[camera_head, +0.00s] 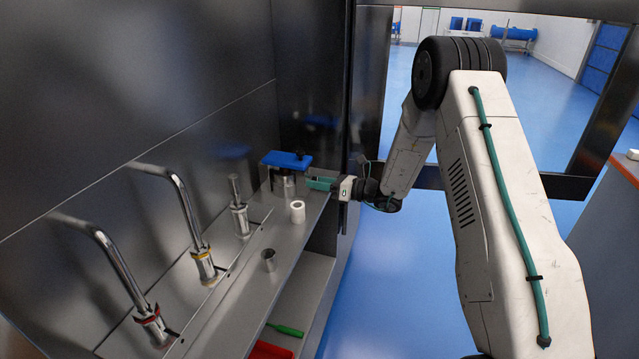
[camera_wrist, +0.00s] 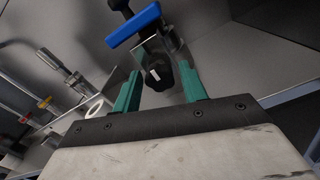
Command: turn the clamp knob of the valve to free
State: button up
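The valve's blue handle (camera_head: 287,159) is at the far end of the steel shelf, on a metal body (camera_head: 286,185). In the wrist view the blue handle (camera_wrist: 133,25) is at the top. A black clamp knob (camera_wrist: 157,72) with a small white mark sits below it, on the near side of the valve. My gripper (camera_head: 312,183) is beside the valve with its green fingers pointing at it. In the wrist view my gripper (camera_wrist: 159,78) is open. Its fingers are either side of the knob, with visible gaps. In the head view the knob is not clearly visible.
A white cylinder (camera_head: 297,212) and a small metal cup (camera_head: 268,262) stand on the shelf (camera_head: 243,291) in front of the valve. Bent pipes (camera_head: 185,210) and a short metal fitting (camera_head: 239,208) stand along the back. A dark post (camera_head: 366,90) rises close to my wrist.

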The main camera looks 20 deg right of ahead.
jog(key=c, duration=0.6)
jog(key=shift+n, duration=0.3)
jog(key=n, duration=0.9)
jog(key=shift+n, duration=0.4)
jog(key=n, duration=0.6)
jog(key=shift+s, duration=0.1)
jog(key=n, duration=0.6)
jog(key=shift+f, duration=0.1)
jog(key=shift+n, duration=0.3)
